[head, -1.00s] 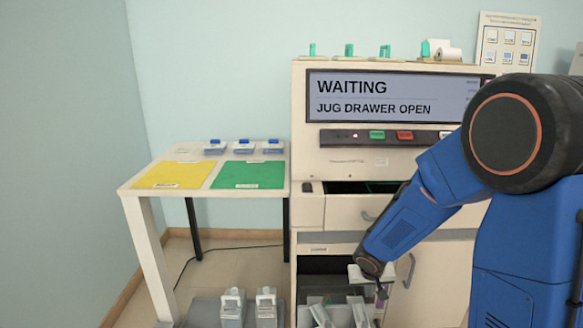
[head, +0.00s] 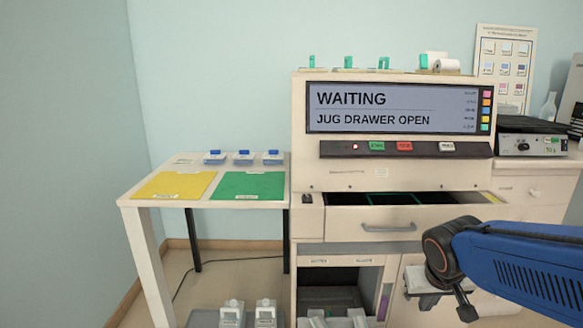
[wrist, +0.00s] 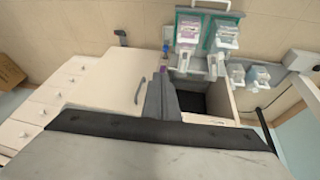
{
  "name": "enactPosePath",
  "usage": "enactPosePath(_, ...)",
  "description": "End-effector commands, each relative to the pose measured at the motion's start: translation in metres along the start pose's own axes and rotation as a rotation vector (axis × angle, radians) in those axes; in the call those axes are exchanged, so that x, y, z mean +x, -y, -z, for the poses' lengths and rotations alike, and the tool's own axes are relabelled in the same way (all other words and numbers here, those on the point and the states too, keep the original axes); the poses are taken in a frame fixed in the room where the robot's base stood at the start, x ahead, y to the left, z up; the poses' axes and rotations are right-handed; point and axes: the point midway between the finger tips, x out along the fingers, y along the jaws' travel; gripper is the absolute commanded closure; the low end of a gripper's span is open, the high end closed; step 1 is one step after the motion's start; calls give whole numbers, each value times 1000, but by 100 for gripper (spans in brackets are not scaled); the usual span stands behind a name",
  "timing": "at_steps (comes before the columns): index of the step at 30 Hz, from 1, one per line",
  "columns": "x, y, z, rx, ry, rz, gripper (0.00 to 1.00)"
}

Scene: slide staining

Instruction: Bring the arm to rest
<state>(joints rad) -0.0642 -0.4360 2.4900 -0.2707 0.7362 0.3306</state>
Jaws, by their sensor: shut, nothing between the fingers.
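My arm reaches in from the right edge of the head view, blue with a black wrist. My gripper (head: 466,311) is at its end, pointing down, in front of the cream stainer's lower right door. In the wrist view the dark fingers (wrist: 161,97) are together with nothing between them. The stainer (head: 340,172) has a screen (head: 392,108) reading "WAITING" and "JUG DRAWER OPEN". Its jug drawer at the bottom is pulled out, and jugs (wrist: 188,32) stand in it in the wrist view. My gripper is apart from the jugs.
An upper drawer (head: 390,226) also stands partly open, just left of my wrist. A table with a yellow mat (head: 172,185) and a green mat (head: 247,186) is at left. Two jugs (head: 265,312) stand low below it. A grey device (head: 530,143) sits at right.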

Motion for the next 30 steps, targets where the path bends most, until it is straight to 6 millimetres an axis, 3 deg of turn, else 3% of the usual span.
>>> enactPosePath(9, -56, -4, -57, -25, -15, 82, 100)
enactPosePath(18, -84, 2, -95, -62, -27, 150, 100)
enactPosePath(23, -87, 3, -100, -68, -29, 158, 66)
enactPosePath(30, -85, 6, -94, -76, -20, 160, 66)
